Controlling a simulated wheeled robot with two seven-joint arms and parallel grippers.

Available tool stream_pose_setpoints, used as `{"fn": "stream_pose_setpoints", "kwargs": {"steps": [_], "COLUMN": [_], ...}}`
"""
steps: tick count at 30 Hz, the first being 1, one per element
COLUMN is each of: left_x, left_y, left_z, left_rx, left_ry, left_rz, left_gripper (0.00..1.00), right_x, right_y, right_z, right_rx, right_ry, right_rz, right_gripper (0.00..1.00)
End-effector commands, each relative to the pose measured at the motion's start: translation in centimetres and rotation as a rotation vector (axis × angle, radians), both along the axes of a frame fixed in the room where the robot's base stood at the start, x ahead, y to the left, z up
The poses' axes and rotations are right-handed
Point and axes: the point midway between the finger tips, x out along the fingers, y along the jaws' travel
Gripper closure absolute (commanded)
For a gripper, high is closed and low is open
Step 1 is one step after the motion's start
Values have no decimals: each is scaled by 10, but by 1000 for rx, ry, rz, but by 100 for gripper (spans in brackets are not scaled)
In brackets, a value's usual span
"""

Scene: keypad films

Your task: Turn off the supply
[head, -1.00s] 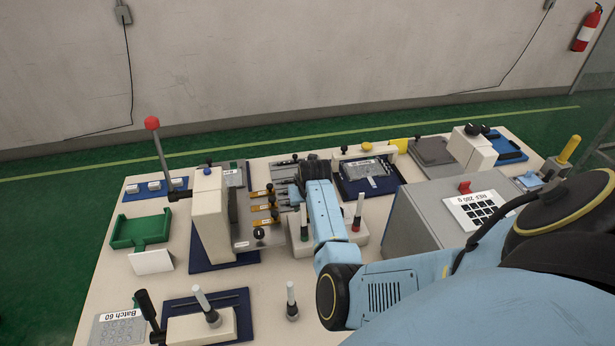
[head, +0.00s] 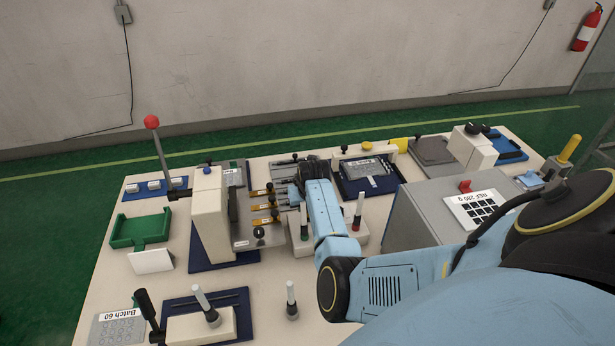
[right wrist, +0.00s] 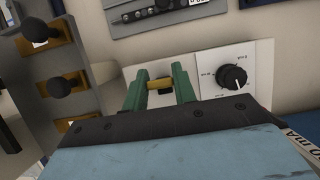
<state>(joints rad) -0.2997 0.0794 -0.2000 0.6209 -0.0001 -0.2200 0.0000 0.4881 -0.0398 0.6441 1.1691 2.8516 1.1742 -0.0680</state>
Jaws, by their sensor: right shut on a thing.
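In the right wrist view a light panel with a black round knob (right wrist: 232,77) and small printed marks around it faces up. My right gripper (right wrist: 160,88) has two green fingers over the panel's left part, shut on a small yellow piece (right wrist: 158,85) beside the knob. What the yellow piece joins to is hidden by the fingers and the gripper body. In the head view my right gripper (head: 312,172) is at the middle of the bench, and my arm hides the panel there. My left gripper is in neither view.
Orange clamps with black knobs (right wrist: 60,85) stand close on the left of my right gripper. A grey device (right wrist: 160,15) lies beyond the panel. A grey box with a keypad (head: 430,220) stands right of my forearm. The bench's front middle has some free room.

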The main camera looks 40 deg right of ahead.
Motion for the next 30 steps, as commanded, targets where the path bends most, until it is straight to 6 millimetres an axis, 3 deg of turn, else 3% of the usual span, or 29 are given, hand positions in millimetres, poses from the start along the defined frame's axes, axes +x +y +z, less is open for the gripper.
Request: {"fn": "stream_pose_setpoints", "kwargs": {"steps": [10, 22, 23, 27, 30], "left_x": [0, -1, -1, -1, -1], "left_y": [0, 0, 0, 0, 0], "left_z": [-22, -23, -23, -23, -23], "left_rx": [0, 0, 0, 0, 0], "left_ry": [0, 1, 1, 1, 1], "left_rz": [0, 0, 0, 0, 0], "left_gripper": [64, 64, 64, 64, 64], "right_x": [7, 6, 6, 6, 7], "right_y": [-4, -3, -3, -4, -4], "right_z": [-7, -5, -5, -5, -5], "right_rx": [94, 109, 109, 109, 108], "right_ry": [170, 199, 199, 198, 197], "right_rz": [-1, 1, 1, 1, 1], "right_gripper": [96, 96, 72, 53, 51]}}
